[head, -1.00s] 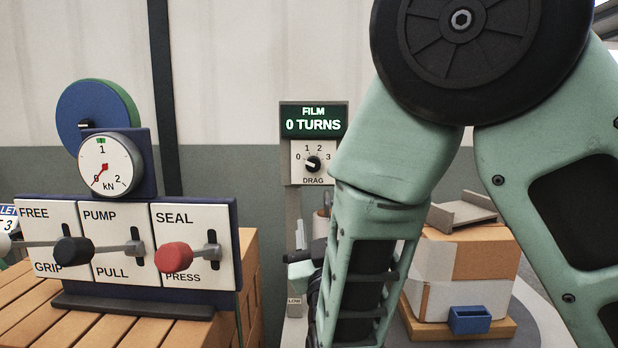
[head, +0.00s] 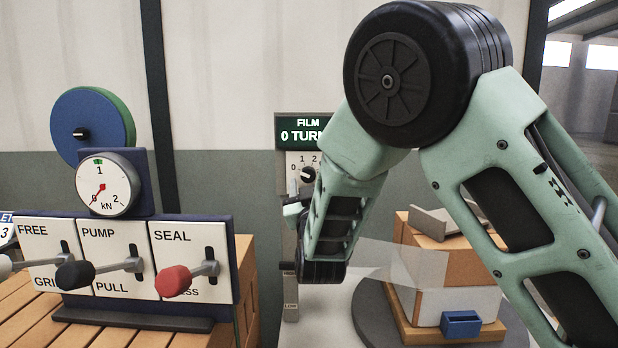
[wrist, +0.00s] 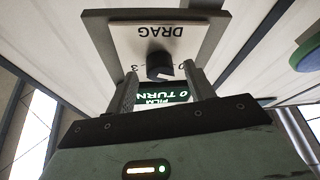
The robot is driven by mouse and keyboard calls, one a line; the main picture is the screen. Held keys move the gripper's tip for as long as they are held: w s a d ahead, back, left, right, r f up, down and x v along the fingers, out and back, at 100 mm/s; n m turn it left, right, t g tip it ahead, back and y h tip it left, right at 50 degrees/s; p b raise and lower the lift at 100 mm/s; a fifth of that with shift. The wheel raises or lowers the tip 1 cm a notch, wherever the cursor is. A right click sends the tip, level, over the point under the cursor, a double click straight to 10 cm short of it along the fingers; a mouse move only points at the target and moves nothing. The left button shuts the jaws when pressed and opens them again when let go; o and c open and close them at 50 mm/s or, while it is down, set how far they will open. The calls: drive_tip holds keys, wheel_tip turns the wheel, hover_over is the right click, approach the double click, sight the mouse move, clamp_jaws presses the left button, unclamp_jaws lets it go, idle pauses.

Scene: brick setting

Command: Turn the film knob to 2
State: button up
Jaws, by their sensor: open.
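The film knob (head: 307,174) is a small black dial on a white plate marked 0 to 3, below a green-lit display (head: 300,129) reading FILM 0 TURNS, partly covered by my arm in the head view. The wrist view shows the plate upside down, with DRAG lettered above the knob (wrist: 159,66). The knob's pale mark appears turned toward the 0 side. My gripper (wrist: 160,72) is open, its two fingers on either side of the knob in that view; I cannot tell whether they reach around it. In the head view my gripper (head: 295,207) is mostly hidden, just below the plate.
At left a panel (head: 135,215) carries FREE/GRIP, PUMP/PULL and SEAL/PRESS levers below a kN gauge (head: 103,184). At right a wrapped box (head: 455,305) sits on a turntable. A translucent film sheet (head: 405,260) spans toward it. A HIGH/LOW post stands below the knob.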

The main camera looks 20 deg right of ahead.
drive_tip(key=shift+w+d+r, duration=0.1)
drive_tip(key=shift+w+r, duration=0.05)
drive_tip(key=shift+w, duration=0.3)
drive_tip(key=c, duration=1)
drive_tip(key=shift+o, duration=0.2)
drive_tip(key=shift+b, duration=0.35)
